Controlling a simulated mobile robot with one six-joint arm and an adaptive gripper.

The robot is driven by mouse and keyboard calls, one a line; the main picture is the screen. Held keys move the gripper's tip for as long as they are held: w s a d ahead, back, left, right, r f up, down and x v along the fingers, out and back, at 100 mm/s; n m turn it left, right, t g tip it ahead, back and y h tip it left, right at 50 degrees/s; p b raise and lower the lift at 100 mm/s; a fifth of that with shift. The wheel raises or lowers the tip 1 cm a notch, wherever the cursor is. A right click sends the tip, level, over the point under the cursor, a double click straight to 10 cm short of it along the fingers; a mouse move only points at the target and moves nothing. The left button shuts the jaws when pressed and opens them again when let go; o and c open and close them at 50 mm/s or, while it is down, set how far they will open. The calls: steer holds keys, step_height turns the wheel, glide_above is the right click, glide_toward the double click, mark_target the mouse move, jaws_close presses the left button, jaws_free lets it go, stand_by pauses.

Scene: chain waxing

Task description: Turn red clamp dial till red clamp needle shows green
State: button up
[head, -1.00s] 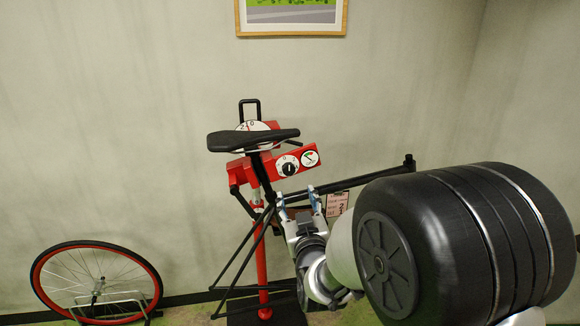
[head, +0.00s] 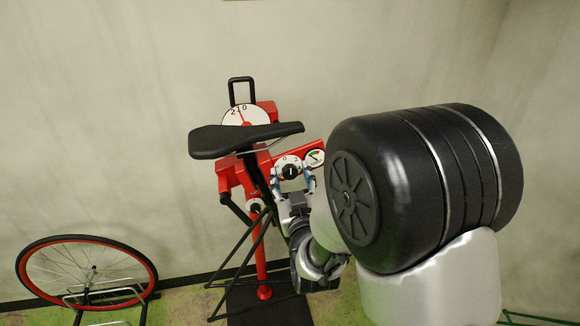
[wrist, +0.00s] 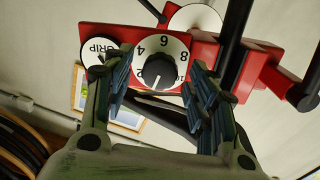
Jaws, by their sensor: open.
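The red clamp (wrist: 208,50) carries a dial (wrist: 159,70), a black knob with a white mark on a white numbered plate. In the wrist view the mark points down, away from the 6. The round clamp gauge (wrist: 95,52), lettered GRIP, sits left of the dial there, partly behind a finger. In the head view the gauge (head: 315,158) shows a green sector at its top; I cannot tell exactly where the needle points. My gripper (wrist: 158,80) is open, its fingers either side of the knob in view. In the head view my gripper (head: 292,184) is at the dial (head: 289,171); contact is unclear.
A black saddle (head: 245,138) and dark frame tubes stand close left of the clamp. A white scale disc (head: 245,117) is behind the saddle. A red-rimmed wheel (head: 85,277) stands in a rack at lower left. The wall behind is bare.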

steer(key=shift+s, duration=0.1)
steer(key=c, duration=1)
steer(key=shift+c, duration=0.2)
steer(key=shift+m+b, duration=0.3)
steer(key=shift+b, duration=0.2)
